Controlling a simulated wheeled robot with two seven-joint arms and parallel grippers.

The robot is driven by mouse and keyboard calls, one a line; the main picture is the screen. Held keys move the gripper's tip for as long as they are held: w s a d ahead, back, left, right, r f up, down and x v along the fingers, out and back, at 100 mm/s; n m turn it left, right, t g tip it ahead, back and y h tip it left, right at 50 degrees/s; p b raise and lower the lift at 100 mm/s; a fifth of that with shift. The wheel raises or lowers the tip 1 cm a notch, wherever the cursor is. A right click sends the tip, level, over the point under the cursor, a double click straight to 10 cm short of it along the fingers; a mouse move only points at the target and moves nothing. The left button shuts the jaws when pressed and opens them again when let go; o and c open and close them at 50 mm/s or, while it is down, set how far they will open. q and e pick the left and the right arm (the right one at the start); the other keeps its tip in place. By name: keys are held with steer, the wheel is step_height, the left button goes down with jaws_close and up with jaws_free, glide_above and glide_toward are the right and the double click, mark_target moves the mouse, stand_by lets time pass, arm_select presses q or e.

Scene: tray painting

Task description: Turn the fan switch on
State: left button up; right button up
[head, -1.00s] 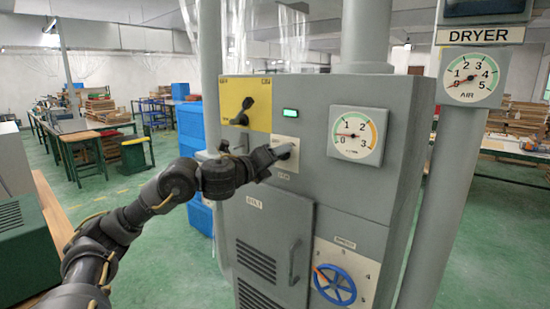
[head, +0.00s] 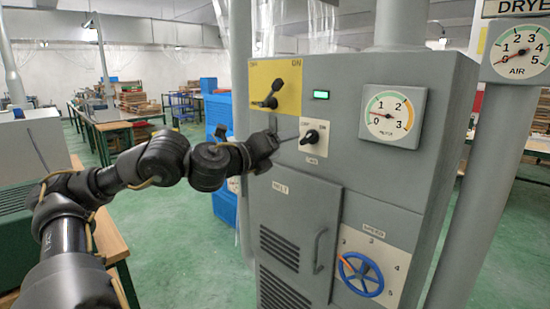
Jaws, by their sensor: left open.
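A black rotary knob (head: 311,137) sits on a pale plate on the front of the grey cabinet. The small label under it is too small to read surely. Higher and to the left, a yellow plate (head: 289,72) marked OFF and ON carries a larger black lever switch (head: 268,96). My left gripper (head: 287,141) comes in from the left, just left of the pale plate. It is open and empty, with a thin finger reaching toward the knob. It appears apart from the knob, but the exact gap is unclear. My right gripper is out of view.
A green indicator (head: 321,94) is lit above the knob. A gauge (head: 392,114) sits to its right. A blue handwheel (head: 361,275) and a cabinet door handle (head: 320,251) are below. A pole with an AIR gauge (head: 518,52) stands at the right.

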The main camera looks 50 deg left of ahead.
arm_select(q)
steer(key=shift+s+f+b, duration=0.1)
steer(key=shift+s+b, duration=0.35)
steer(key=shift+s, duration=0.45)
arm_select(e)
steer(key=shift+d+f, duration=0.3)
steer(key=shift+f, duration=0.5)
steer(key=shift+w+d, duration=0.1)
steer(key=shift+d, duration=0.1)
